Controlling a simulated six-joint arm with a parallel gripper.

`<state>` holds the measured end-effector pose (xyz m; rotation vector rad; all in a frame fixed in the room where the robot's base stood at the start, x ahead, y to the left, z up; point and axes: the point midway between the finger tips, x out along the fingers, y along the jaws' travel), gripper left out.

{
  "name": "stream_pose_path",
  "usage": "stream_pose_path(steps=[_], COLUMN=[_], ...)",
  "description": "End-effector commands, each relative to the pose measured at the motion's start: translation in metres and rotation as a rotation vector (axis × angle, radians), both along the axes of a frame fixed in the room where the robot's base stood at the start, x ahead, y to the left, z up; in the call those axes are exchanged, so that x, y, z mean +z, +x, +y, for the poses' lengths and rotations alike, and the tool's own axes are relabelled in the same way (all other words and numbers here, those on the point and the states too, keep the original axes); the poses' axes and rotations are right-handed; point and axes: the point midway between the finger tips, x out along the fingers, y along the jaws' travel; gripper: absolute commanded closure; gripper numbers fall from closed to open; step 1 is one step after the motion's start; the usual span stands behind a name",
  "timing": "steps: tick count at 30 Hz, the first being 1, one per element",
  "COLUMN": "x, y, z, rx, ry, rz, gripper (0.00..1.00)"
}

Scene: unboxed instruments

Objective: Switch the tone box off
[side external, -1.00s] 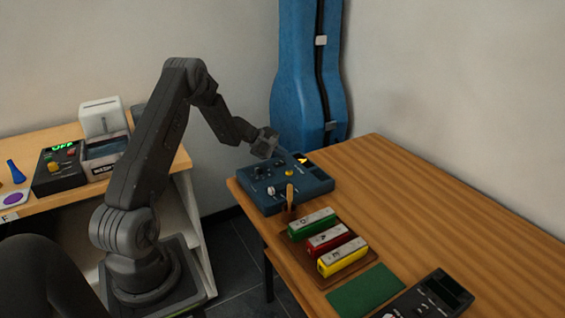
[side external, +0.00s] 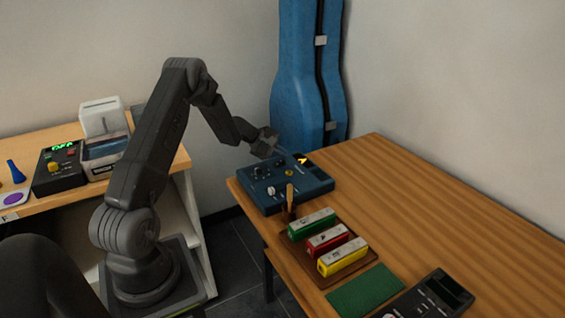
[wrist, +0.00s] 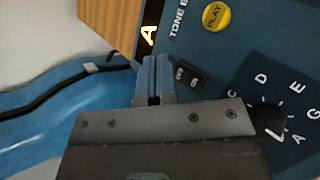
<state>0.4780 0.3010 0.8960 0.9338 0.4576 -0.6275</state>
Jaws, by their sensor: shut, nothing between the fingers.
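The tone box (side external: 305,190) is a dark blue box at the left end of the wooden table. Its small display (wrist: 149,30) shows a lit yellow "A". The wrist view shows a round yellow PLAY button (wrist: 216,16), a lettered dial (wrist: 268,112) partly hidden by my gripper, and a black rocker switch (wrist: 188,77) with white marks. I cannot tell which side of the switch is pressed. My gripper (side external: 277,151) is shut and empty over the far edge of the box. Its fingertips (wrist: 153,72) are just left of the switch in the wrist view; contact is unclear.
A brown tray with green, red and yellow bars (side external: 327,241) stands close in front of the box, beside a wooden-handled tool (side external: 290,195). A blue instrument case (side external: 300,70) stands behind. The table's right side is clear.

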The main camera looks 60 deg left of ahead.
Motion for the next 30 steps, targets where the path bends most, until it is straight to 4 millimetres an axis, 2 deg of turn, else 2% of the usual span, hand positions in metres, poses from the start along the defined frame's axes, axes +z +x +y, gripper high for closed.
stream_pose_path(steps=[20, 30], x=[-0.0003, -0.0084], y=[0.0, 0.0012], z=[-0.0001, 0.0001], rx=[0.0, 0.0], ry=[0.0, 0.0], rz=[0.0, 0.0], gripper=[1.0, 1.0])
